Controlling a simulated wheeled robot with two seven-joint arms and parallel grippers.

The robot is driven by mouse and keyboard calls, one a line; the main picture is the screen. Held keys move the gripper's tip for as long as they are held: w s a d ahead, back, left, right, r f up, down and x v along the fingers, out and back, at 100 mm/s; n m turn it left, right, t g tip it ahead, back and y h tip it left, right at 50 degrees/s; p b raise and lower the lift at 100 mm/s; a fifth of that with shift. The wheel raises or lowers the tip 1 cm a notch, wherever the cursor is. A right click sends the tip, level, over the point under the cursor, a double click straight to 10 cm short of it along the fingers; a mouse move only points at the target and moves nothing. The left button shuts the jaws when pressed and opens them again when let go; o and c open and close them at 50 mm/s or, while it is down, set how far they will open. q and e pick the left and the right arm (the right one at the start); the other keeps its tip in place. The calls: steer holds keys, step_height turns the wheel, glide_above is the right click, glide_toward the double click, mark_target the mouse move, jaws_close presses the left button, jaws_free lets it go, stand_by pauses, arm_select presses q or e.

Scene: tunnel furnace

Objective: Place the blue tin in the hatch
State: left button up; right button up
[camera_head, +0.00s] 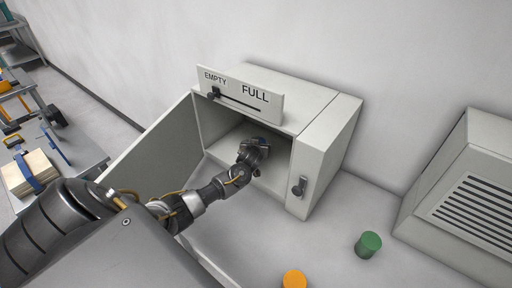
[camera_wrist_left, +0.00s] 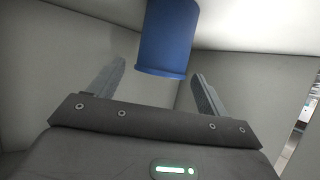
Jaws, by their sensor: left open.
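The blue tin (camera_wrist_left: 167,40) is inside the hatch, just beyond and between the fingers in the left wrist view. In the head view only a small bit of blue (camera_head: 262,140) shows behind my gripper. My left gripper (camera_head: 258,146) reaches into the hatch and is open. In the left wrist view its fingers (camera_wrist_left: 160,80) stand apart on either side of the tin's lower end, with gaps showing. The hatch (camera_head: 322,150) is a pale grey box with its door (camera_head: 150,143) swung open to the left. My right gripper is not in view.
A panel marked EMPTY and FULL (camera_head: 240,95) with a black slider sits above the opening. A green tin (camera_head: 368,245) and an orange tin (camera_head: 294,281) stand in front on the grey surface. A vented grey housing (camera_head: 455,190) is at the right. A cart (camera_head: 75,150) stands left.

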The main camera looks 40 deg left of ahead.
arm_select(q)
steer(key=shift+s+d+r, duration=0.2)
steer(key=shift+s, duration=0.05)
steer(key=b+v, duration=0.1)
steer(key=v, duration=1)
steer(key=shift+s, duration=0.2)
